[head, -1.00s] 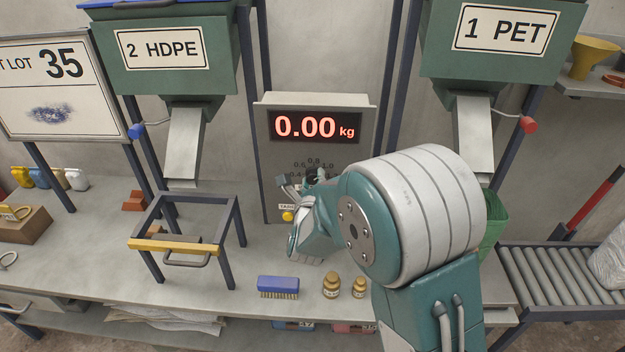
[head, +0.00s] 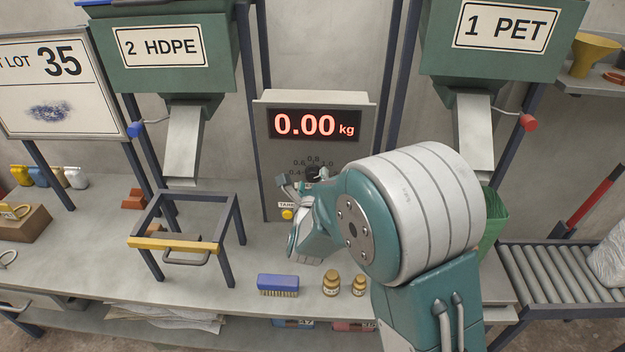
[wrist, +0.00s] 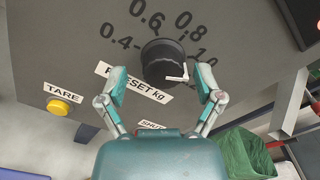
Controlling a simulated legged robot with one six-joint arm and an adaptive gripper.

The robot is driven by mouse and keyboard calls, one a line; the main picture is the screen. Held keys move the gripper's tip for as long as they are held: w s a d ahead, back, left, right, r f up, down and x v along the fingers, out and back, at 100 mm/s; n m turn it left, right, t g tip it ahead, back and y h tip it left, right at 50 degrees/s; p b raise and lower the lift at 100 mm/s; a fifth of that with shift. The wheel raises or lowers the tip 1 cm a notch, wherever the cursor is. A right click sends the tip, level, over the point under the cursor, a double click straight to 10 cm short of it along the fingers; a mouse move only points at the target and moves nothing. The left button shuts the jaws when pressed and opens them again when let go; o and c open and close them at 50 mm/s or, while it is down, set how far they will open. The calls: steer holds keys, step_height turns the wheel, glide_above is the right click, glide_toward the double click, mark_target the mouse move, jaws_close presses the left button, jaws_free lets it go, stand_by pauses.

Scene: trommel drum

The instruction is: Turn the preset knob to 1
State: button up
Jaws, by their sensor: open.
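The preset knob (wrist: 162,62) is a round black knob on the grey scale panel (wrist: 70,50), with a dial of numbers around it. In the wrist view its white pointer (wrist: 177,78) points right and a little down, near the mark at 1.0 (wrist: 206,57) but its exact setting is hard to read. My gripper (wrist: 162,85) is open, its two fingers spread left and right just below the knob, apart from it. In the head view my gripper (head: 302,183) is in front of the panel and partly hides the knob (head: 313,173).
The display (head: 314,125) reads 0.00 kg. A yellow TARE button (wrist: 59,107) sits left of the knob. Below on the bench are a blue brush (head: 278,284), two small brown jars (head: 331,283) and a dark frame stand (head: 187,245). A green bag (wrist: 245,152) hangs at right.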

steer(key=s, duration=1.1)
steer(key=shift+s+a, duration=0.25)
steer(key=shift+s, duration=0.1)
steer(key=w+n, duration=0.4)
steer(key=n, duration=0.5)
steer(key=w+n, duration=0.4)
steer(key=n, duration=0.5)
steer(key=w+n, duration=0.4)
steer(key=n, duration=0.6)
steer(key=shift+d+r, duration=0.2)
steer(key=c, duration=1.2)
